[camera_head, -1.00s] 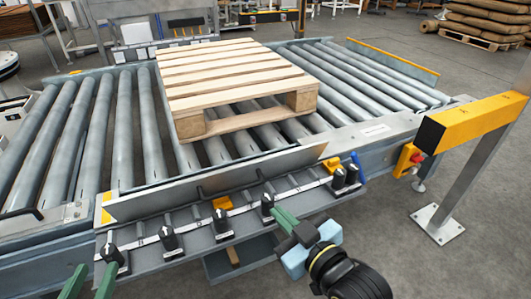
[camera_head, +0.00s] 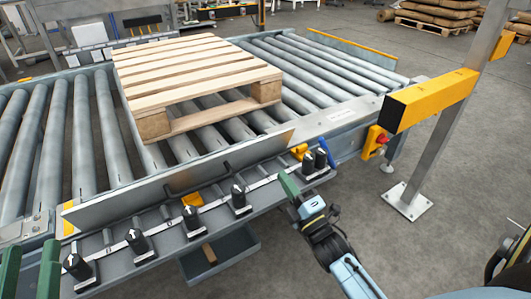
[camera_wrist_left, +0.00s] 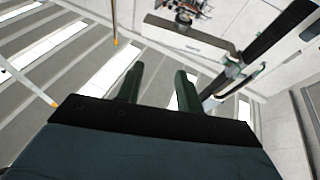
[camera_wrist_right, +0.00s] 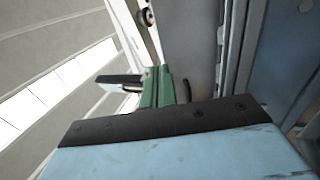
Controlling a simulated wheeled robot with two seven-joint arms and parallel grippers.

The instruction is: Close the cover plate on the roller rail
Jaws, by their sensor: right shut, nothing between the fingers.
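The cover plate (camera_head: 110,203) is a long grey plate, standing tilted up along the near side of the conveyor, with two small dark handles. Below it runs the roller rail (camera_head: 108,237), with small rollers and several black knobs (camera_head: 137,241). My right gripper (camera_head: 288,184) is shut and empty, beside the rail between the knobs, near the plate's right end. Its green fingers also show together in the right wrist view (camera_wrist_right: 163,88). My left gripper (camera_head: 29,262) is open and empty at the lower left, left of the nearest knob; its fingers are apart in the left wrist view (camera_wrist_left: 158,90).
A wooden pallet (camera_head: 190,70) lies on the conveyor rollers (camera_head: 115,140) behind the plate. A yellow-black beam (camera_head: 430,100) on a metal post (camera_head: 440,145) stands at the right. A red button (camera_head: 375,139) sits on the conveyor's right end. Floor at the right front is open.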

